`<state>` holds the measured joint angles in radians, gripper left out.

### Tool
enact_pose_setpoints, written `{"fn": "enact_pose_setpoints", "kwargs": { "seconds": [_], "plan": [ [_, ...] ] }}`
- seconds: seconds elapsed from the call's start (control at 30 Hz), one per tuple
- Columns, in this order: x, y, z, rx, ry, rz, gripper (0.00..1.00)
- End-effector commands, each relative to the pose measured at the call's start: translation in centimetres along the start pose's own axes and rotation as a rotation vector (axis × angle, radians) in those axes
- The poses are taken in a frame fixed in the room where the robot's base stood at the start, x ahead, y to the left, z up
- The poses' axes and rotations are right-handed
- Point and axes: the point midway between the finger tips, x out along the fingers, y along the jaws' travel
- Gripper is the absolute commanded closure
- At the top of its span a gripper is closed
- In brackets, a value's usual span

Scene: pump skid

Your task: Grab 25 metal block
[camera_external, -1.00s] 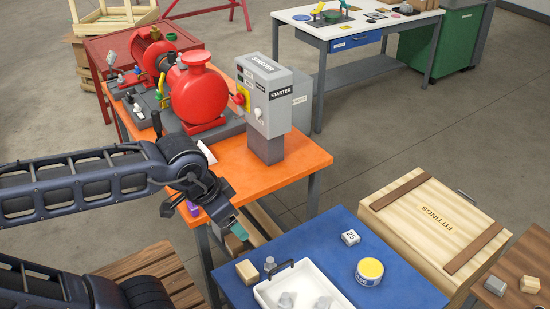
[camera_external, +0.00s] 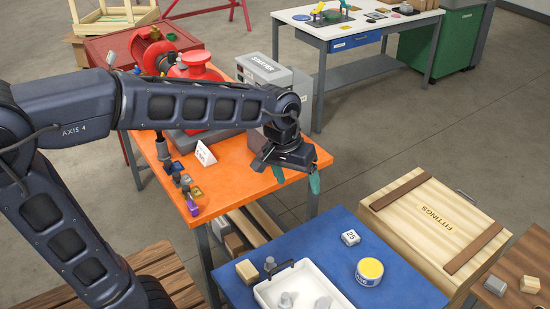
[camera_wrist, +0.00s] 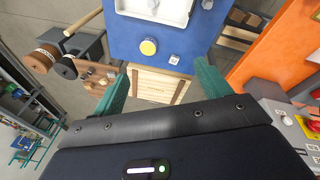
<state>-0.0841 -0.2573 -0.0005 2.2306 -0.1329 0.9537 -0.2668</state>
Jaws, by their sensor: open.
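The 25 metal block (camera_external: 350,238) is a small pale grey block with a dark "25" on top. It sits on the blue table (camera_external: 300,245) near its back edge, and it also shows in the wrist view (camera_wrist: 174,59). My gripper (camera_external: 297,178) is open and empty, with teal fingers pointing down. It hangs in the air by the front right corner of the orange table, up and left of the block in the external view. In the wrist view my gripper (camera_wrist: 162,72) has its fingers wide apart, with the block well beyond them.
On the blue table are a yellow-topped tin (camera_external: 369,271), a white tray (camera_external: 262,296) holding metal parts, and a wooden block (camera_external: 247,271). A wooden fittings crate (camera_external: 430,215) stands right of it. The orange table (camera_external: 235,165) carries the pump and starter box.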

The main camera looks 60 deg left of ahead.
Motion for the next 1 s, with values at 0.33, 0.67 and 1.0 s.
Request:
{"fn": "enact_pose_setpoints", "kwargs": {
  "seconds": [0.33,0.67,1.0],
  "plan": [
    [5.3,1.3,-8.2,-0.199,-0.087,0.007,0.24],
    [12.2,1.4,-15.3,-0.392,-0.166,0.007,0.24],
    [21.0,0.4,-21.5,-0.595,-0.246,0.0,0.24]
  ]
}}
